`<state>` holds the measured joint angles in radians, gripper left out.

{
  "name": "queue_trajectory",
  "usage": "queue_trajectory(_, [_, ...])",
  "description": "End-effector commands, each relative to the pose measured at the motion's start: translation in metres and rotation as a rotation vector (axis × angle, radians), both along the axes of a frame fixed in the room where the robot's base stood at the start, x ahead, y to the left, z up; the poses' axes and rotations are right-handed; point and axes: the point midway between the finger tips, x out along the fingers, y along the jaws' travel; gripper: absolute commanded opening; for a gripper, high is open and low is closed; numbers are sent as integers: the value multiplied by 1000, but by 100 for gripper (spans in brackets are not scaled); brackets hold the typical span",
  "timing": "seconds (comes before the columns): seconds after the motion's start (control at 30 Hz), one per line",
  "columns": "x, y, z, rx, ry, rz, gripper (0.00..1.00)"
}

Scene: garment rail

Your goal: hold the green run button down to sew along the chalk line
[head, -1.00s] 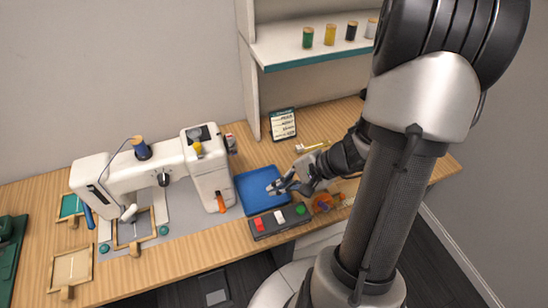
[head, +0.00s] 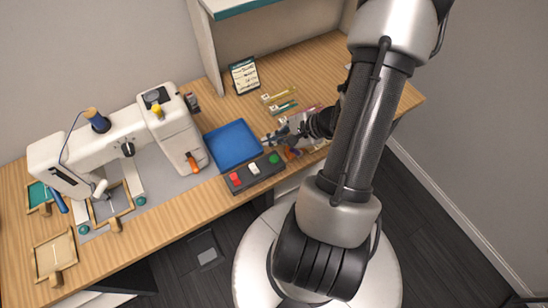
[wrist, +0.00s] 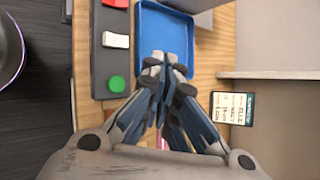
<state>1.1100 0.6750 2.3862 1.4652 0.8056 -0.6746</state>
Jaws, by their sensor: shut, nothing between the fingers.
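The green run button (head: 273,158) is at the right end of a dark control box (head: 264,174), past a white switch (head: 254,169) and a red button (head: 235,179). It also shows in the wrist view (wrist: 116,84). My gripper (head: 268,139) is shut and empty, just behind the green button and over the blue tray's (head: 234,165) right edge. In the wrist view its tips (wrist: 158,60) lie to the right of the button, apart from it. The white sewing machine (head: 120,140) stands at left, with a framed fabric piece (head: 110,204) under its needle. I cannot make out the chalk line.
More frames lie at left, one pale (head: 55,253) and one teal (head: 38,194). A note card (head: 244,75) stands behind the tray. Small items lie right of the tray, partly hidden by my arm. A shelf (head: 250,8) stands at the back.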

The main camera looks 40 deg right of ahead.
Motion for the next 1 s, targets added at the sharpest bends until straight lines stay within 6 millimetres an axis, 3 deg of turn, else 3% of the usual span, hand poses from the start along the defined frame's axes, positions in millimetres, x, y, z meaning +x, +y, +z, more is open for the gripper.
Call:
queue_trajectory(0.53, [0,0,-74,0,0,0,0])
queue_trajectory(1.0, [0,0,-80,0,1,1,0])
